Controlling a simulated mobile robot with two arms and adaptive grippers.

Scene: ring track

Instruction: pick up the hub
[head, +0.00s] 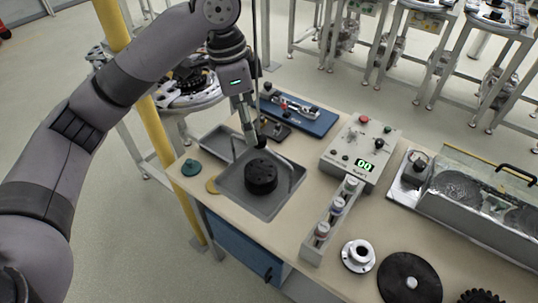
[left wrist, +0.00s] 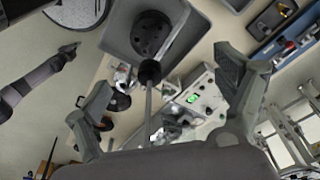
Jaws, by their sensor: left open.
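A dark round part with holes in its top face, which may be the hub, sits in a grey tray (head: 253,208); I see the part (head: 261,176) in the head view and from above in the left wrist view (left wrist: 151,33). A silver flanged piece with a raised centre (head: 358,255) stands on the bench to the right; it also looks like a hub. My left gripper (head: 249,138) is open above the tray, fingers spread. A thin rod with a black end (left wrist: 149,72) shows between its fingers. At the left of the wrist view, what seems my right gripper (left wrist: 68,50) is small and unclear.
A control box with a green display (head: 361,157) and a rack of small capped cylinders (head: 337,212) stand right of the tray. A blue tool board (head: 305,117) lies behind. A black disc (head: 408,279) and a clear-covered trough (head: 480,205) are at the right.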

